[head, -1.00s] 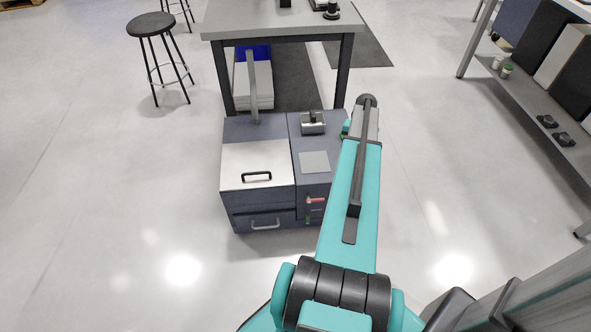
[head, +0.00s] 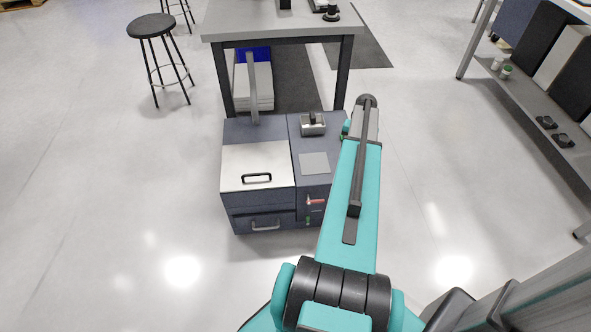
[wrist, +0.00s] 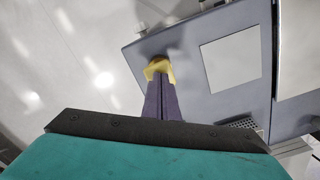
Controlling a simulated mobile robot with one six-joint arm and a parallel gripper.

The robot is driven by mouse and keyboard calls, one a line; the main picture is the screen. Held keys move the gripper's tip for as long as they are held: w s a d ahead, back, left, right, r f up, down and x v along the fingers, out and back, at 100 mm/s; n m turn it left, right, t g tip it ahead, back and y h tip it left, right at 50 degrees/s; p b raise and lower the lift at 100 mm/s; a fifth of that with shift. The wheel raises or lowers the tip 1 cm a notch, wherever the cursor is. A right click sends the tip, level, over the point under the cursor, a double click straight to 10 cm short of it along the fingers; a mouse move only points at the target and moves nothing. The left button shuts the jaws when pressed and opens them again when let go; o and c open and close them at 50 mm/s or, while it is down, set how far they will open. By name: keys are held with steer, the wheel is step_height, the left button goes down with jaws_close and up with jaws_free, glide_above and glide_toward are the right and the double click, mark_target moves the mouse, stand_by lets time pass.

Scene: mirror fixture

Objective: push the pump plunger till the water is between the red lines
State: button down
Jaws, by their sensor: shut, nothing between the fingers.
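The dark blue-grey machine (head: 259,200) stands on the floor in front of a table in the head view. A small red part (head: 315,201) shows low on its right front, with a small green part (head: 307,219) below it. I cannot make out the plunger, the water or the red lines for certain. In the wrist view my gripper (wrist: 158,70), with purple fingers and yellow tips, is shut and empty. Its tips are over or against the machine's top (wrist: 195,95) near an edge; contact cannot be told. My arm hides the gripper in the head view.
The machine's top carries a flat grey square (head: 314,163), a silver block with a dark knob (head: 312,125) and a lid with a black handle (head: 257,178). A grey table (head: 260,25) stands behind. A stool (head: 150,25) is at left, shelving (head: 545,110) at right.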

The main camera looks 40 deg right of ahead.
step_height(320, 180, up, 8)
steer(key=p, duration=0.4)
steer(key=shift+f, duration=0.25)
stand_by(0.5)
stand_by(0.4)
